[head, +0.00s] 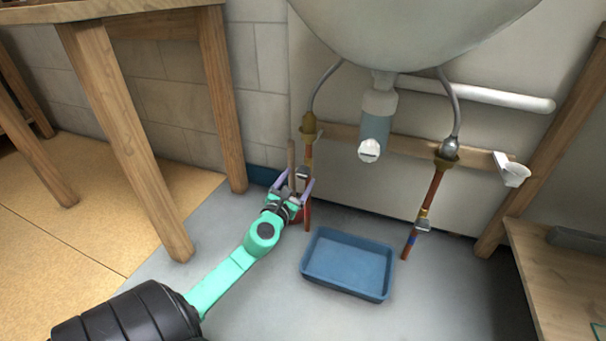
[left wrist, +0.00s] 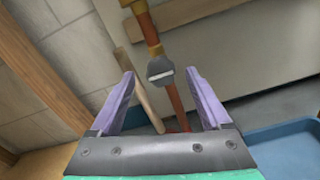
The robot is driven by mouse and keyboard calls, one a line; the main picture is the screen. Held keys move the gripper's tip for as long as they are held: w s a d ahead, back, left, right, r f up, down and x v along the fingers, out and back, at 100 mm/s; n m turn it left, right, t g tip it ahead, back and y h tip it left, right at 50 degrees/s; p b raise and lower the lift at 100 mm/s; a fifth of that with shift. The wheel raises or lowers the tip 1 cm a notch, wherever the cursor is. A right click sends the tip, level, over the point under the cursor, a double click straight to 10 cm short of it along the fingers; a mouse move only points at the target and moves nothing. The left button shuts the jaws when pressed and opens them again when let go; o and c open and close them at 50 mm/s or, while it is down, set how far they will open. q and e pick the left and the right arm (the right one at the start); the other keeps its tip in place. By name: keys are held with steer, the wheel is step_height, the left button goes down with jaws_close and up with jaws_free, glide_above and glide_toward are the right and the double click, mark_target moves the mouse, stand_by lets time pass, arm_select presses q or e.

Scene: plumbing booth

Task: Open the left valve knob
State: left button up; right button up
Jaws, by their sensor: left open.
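The left valve knob (head: 303,172) is a small grey handle on the left copper pipe (head: 308,153) below the sink. In the left wrist view the knob (left wrist: 160,71) sits ahead of my fingers, between their lines. My left gripper (head: 293,181) is open with purple fingers, close to the knob; it also shows in the left wrist view (left wrist: 165,83). I cannot tell whether the fingers touch the knob. The right valve knob (head: 423,224) is on the right pipe. My right gripper is not in view.
A blue tray (head: 348,265) lies on the floor right of my left gripper. A wooden stick (left wrist: 142,92) leans beside the left pipe. A wooden table (head: 130,140) stands at left, and the sink (head: 400,30) hangs above. A wooden bench (head: 545,270) is at right.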

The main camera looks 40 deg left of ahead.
mark_target(302, 174)
arm_select(q)
steer(key=x, duration=0.4)
steer(key=shift+s, duration=0.1)
steer(key=shift+c, duration=0.3)
jaws_close()
